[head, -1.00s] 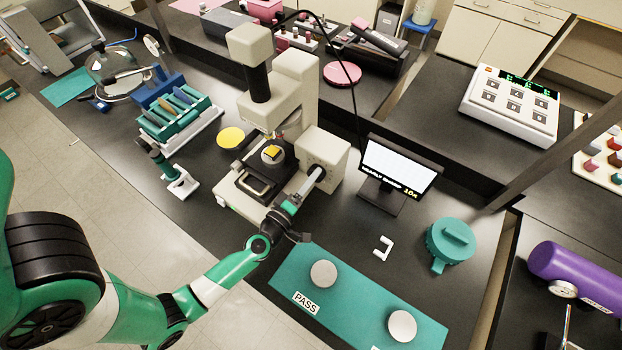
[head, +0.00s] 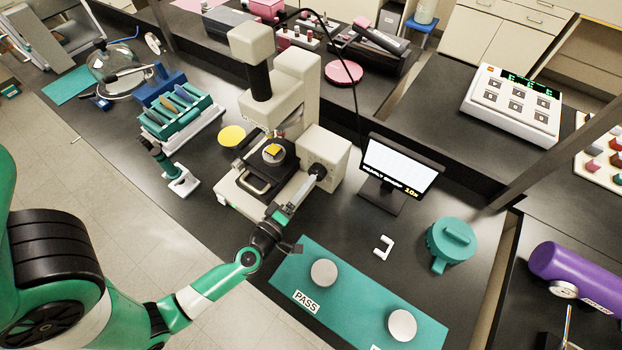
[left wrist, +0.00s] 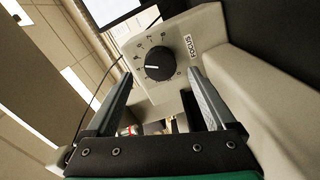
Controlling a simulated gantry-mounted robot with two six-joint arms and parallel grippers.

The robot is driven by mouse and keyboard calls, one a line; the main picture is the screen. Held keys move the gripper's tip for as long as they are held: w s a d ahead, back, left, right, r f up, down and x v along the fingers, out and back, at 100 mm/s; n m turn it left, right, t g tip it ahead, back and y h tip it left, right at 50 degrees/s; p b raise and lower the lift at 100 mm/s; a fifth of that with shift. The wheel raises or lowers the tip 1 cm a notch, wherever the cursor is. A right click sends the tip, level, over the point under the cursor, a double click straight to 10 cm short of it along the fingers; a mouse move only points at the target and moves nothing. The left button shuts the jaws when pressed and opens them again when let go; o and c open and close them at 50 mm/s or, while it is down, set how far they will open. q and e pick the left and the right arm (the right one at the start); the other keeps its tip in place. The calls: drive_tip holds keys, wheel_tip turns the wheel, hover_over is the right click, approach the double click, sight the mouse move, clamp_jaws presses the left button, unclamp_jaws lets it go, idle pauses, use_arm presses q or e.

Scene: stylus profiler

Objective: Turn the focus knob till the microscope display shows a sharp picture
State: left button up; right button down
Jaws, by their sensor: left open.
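The beige microscope (head: 290,95) stands on the black bench with a yellow sample (head: 273,150) on its stage. Its black focus knob (left wrist: 159,63) has a white pointer line and sits on a beige housing marked FOCUS, with a printed scale around it. In the head view the knob (head: 318,171) shows as a small dark spot on the housing. The microscope display (head: 400,165) is a tilted monitor with a nearly blank white picture and small text below. My left gripper (left wrist: 160,85) is open, its fingers on either side of and short of the knob, not touching it. My right gripper is not in view.
A teal mat (head: 355,300) with two pale discs and a PASS label lies in front. A teal rack (head: 182,115) stands at left. A black cable hangs behind the microscope.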

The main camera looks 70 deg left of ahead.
use_arm(q)
drive_tip(key=v, duration=0.7)
drive_tip(key=shift+s+d, duration=0.2)
drive_tip(key=shift+s, duration=0.15)
